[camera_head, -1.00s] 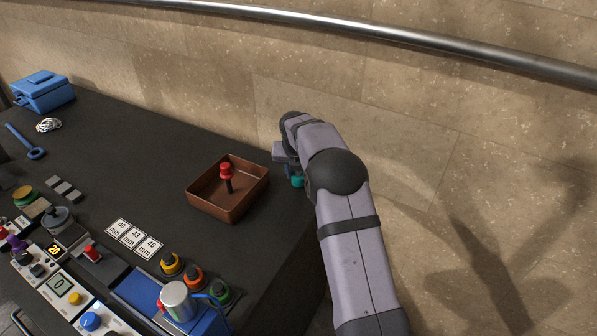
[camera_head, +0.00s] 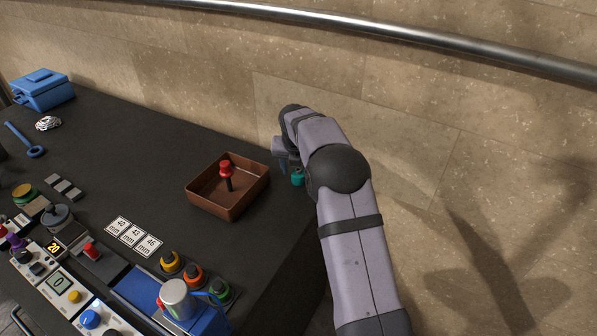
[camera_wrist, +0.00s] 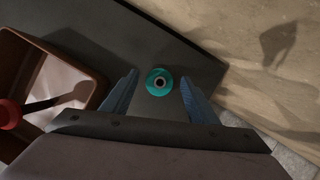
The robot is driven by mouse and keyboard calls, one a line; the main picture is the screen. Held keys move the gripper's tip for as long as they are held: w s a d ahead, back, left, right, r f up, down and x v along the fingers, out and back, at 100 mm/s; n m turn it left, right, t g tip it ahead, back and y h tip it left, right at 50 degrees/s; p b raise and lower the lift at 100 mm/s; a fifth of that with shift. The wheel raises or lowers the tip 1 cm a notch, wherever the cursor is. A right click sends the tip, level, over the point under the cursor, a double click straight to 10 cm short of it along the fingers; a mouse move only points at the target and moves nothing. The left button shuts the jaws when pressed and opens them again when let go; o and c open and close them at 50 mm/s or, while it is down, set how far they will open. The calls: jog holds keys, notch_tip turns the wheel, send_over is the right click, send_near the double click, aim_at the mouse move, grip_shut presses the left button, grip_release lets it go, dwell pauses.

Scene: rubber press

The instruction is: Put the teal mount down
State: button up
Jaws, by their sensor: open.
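The teal mount (camera_head: 298,177) stands on the dark bench top, to the right of the brown tray and near the bench's right edge. In the wrist view the teal mount (camera_wrist: 159,82) shows from above as a ring with a dark centre hole. My gripper (camera_wrist: 158,90) is open, with one blue finger on each side of the mount and a gap to both. In the head view my gripper (camera_head: 284,163) is just left of and above the mount, partly hidden by my arm.
A brown tray (camera_head: 243,203) holding a red-topped black tool (camera_head: 227,173) is left of the gripper. Size cards (camera_head: 134,237) and yellow, orange and green-ringed pieces (camera_head: 193,277) lie nearer. The wall (camera_head: 390,130) is close behind; the bench ends at right.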

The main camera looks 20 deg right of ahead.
jog(key=b+v, duration=0.1)
jog(key=v, duration=0.9)
jog(key=shift+s+r+b, duration=0.2)
jog(key=shift+r+b, duration=0.05)
jog(key=shift+b, duration=0.05)
jog(key=s+a+f+m+g, duration=0.1)
jog(key=s+f+m, duration=0.3)
jog(key=s+m, duration=0.6)
jog(key=s+a+f+m+g+y, duration=0.1)
jog(key=s+f+m, duration=0.3)
jog(key=s+m, duration=0.7)
jog(key=s+a+f+m+g, duration=0.2)
jog(key=s+f+m, duration=0.3)
jog(key=s+m, duration=0.5)
jog(key=s+a, duration=0.1)
jog(key=s, duration=0.4)
jog(key=shift+s+a+m+y, duration=0.3)
jog(key=shift+s+a+y, duration=0.05)
jog(key=shift+y, duration=0.05)
jog(key=shift+r, duration=0.15)
jog(key=shift+r+p, duration=0.2)
jog(key=shift+p, duration=0.1)
